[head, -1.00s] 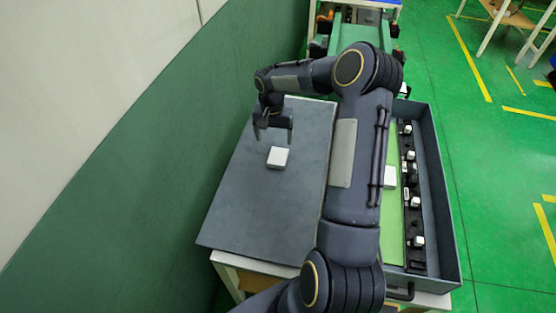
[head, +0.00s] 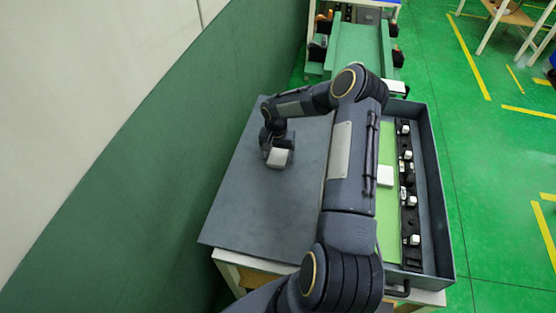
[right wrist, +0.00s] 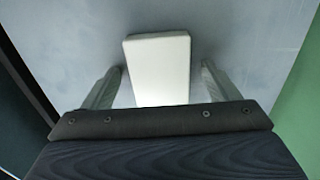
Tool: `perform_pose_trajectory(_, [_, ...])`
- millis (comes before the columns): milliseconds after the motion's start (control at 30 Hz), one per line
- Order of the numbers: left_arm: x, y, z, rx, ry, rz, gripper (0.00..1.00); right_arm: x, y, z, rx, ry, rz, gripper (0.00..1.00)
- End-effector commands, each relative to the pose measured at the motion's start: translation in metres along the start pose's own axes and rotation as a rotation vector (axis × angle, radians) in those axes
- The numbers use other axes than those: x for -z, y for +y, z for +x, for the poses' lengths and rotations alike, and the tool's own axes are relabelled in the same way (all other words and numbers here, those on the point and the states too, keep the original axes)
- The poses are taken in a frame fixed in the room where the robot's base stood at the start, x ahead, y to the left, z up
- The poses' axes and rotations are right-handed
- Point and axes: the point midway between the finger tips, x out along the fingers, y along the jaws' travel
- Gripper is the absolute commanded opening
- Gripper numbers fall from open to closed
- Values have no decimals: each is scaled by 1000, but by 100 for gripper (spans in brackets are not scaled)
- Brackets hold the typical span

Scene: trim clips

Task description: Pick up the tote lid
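The tote lid (head: 262,210) is a flat grey board lying left of the open tote, with a white block handle (head: 278,158) on it. In the right wrist view the handle (right wrist: 158,68) stands between the two fingers, with a gap on each side. My right gripper (head: 277,149) is open and low over the lid at the handle; it also shows in the right wrist view (right wrist: 162,84). The fingertips are partly hidden in the head view. My left gripper is not in view.
The grey tote (head: 435,190) is at the right, with a green liner, a white block (head: 385,175) and a black strip (head: 410,215) bearing several white pieces. My right arm passes between lid and tote. A green wall (head: 130,190) stands close on the left.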

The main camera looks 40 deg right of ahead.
Motion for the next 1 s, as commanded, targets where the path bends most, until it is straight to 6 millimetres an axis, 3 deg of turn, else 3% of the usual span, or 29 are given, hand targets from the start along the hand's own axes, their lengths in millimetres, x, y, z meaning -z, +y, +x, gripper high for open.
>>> perform_pose_trajectory(67, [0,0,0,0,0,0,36,0,0,0,0,0,0,73])
perform_pose_trajectory(433, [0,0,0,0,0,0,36,0,0,0,0,0,0,24])
perform_pose_trajectory(833, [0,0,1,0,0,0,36,2,2,-8,-1,4,-3,24])
perform_pose_trajectory(1000, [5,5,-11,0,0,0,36,2,2,-37,1,4,-6,24])
